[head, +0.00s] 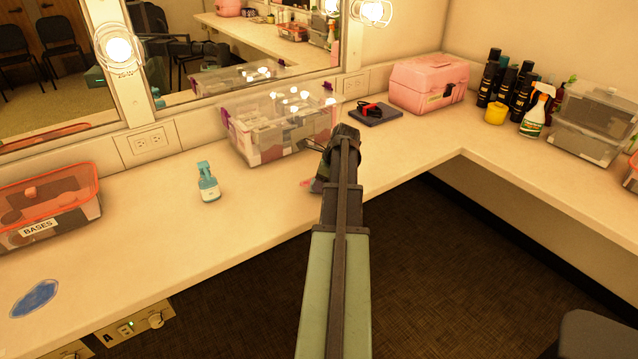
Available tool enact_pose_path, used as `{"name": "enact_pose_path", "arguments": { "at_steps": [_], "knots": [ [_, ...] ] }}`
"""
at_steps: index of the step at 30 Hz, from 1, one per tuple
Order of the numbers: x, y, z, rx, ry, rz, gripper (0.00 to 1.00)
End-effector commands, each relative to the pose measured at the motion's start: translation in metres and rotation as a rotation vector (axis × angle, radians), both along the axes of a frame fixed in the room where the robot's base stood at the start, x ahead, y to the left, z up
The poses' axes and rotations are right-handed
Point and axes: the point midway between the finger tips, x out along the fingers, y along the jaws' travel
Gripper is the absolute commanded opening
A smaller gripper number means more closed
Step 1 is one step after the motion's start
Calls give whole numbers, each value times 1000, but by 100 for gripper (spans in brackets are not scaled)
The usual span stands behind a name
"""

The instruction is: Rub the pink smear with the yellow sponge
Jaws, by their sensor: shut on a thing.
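The pink smear (306,183) shows as a small streak on the counter, just left of my arm. Part of it may be hidden behind my gripper. My gripper (318,184) points down at the counter beside the smear, largely covered by my own wrist and arm. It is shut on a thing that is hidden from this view. No yellow sponge shows clearly anywhere, so I cannot tell whether it touches the smear.
A clear bin (270,130) stands close behind my gripper. A pink case (428,84) stands back right. The right counter's front is clear.

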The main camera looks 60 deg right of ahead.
Motion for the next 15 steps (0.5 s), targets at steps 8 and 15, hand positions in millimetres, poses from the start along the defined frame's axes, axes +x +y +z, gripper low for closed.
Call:
{"name": "enact_pose_path", "arguments": {
  "at_steps": [8,15],
  "knots": [
    [27,-12,-3,0,0,1,23],
    [33,-14,-3,-1,0,0,23]
  ]
}}
